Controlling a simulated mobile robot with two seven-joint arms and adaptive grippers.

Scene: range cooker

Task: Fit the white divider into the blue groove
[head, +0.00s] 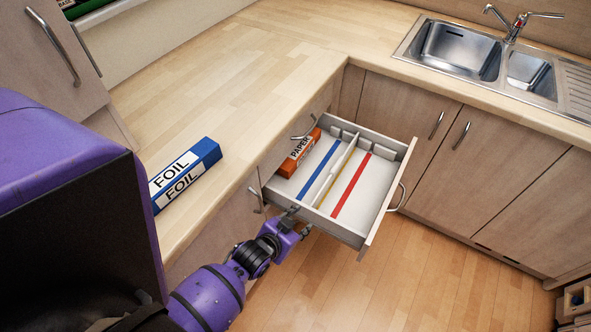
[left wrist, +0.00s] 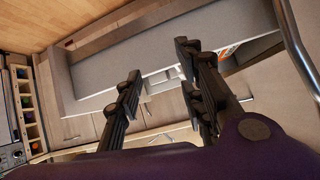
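The white divider (head: 337,171) is a thin upright panel in the open drawer (head: 383,193). It runs lengthwise between the blue groove (head: 319,169) and the yellow groove (head: 331,188), close along the yellow one. I cannot tell whether it sits in a slot. The blue groove is a bare blue stripe to its left. My left gripper (head: 299,221) is outside the drawer, by its near wall and lower left corner. In the left wrist view its fingers (left wrist: 160,78) are spread apart, with nothing between them. The divider is not clear there. My right gripper is out of view.
An orange paper box (head: 299,152) lies in the drawer, left of the blue groove. A red groove (head: 351,186) lies to the right. A blue and white foil box (head: 185,175) rests on the wooden counter (head: 215,90). The sink (head: 456,48) is at the back right.

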